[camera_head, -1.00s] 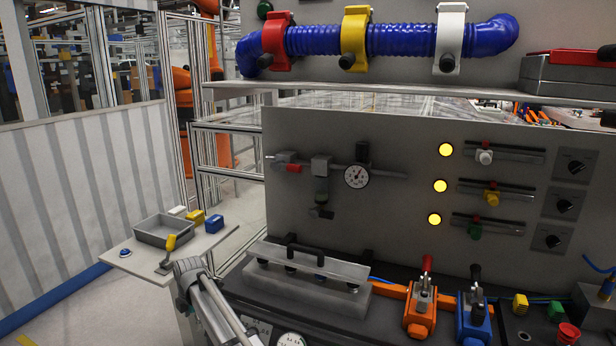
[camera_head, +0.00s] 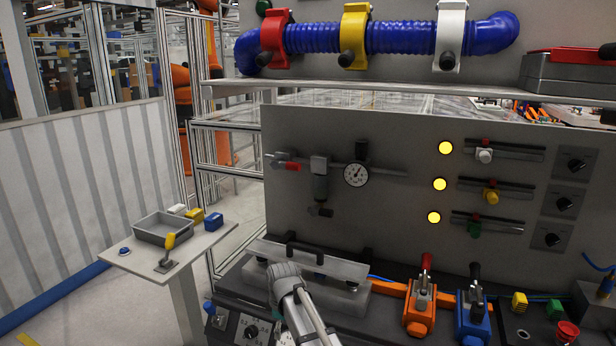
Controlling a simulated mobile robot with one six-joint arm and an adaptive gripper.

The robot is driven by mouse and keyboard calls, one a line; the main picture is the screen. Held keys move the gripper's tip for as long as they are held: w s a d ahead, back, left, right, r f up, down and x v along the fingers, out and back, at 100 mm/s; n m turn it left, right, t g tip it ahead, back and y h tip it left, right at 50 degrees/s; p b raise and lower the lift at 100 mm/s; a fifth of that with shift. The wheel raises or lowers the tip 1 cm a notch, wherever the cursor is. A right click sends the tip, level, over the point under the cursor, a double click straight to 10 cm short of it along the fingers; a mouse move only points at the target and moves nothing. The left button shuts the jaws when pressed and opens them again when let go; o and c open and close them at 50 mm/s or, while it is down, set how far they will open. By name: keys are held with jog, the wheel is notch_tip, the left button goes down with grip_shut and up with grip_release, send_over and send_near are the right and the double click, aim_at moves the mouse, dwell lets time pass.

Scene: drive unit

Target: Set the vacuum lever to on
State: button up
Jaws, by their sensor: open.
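No label names the vacuum lever, so I cannot tell for certain which one it is. One candidate is a small red valve handle (camera_head: 291,166) on the thin pipe (camera_head: 388,170) that runs along the grey panel, left of a round gauge (camera_head: 356,174). Another is a yellow-handled lever (camera_head: 170,243) on a grey base on the side table, its handle pointing up. My arm (camera_head: 290,290) rises from the bottom edge in front of the grey box with the black handle. My gripper's fingers do not show, and no contact with either lever is visible.
The side table (camera_head: 112,258) also holds a grey tray (camera_head: 152,240). Orange (camera_head: 419,318) and blue (camera_head: 472,322) clamps stand on the bench to the right. The handled grey box (camera_head: 335,268) lies below the panel. A shelf (camera_head: 400,88) overhangs the panel.

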jog(key=s+d+m, duration=0.7)
jog(key=d, duration=0.5)
jog(key=s+d+m, duration=0.7)
jog(key=d+m, duration=0.1)
jog(key=d, duration=0.4)
jog(key=shift+s+d+r+m+h, duration=0.25)
jog(key=shift+s+d+m+h, duration=0.05)
jog(key=shift+s+d+h, duration=0.1)
jog(key=c, duration=0.3)
jog(key=shift+c, duration=0.2)
jog(key=shift+a, duration=0.15)
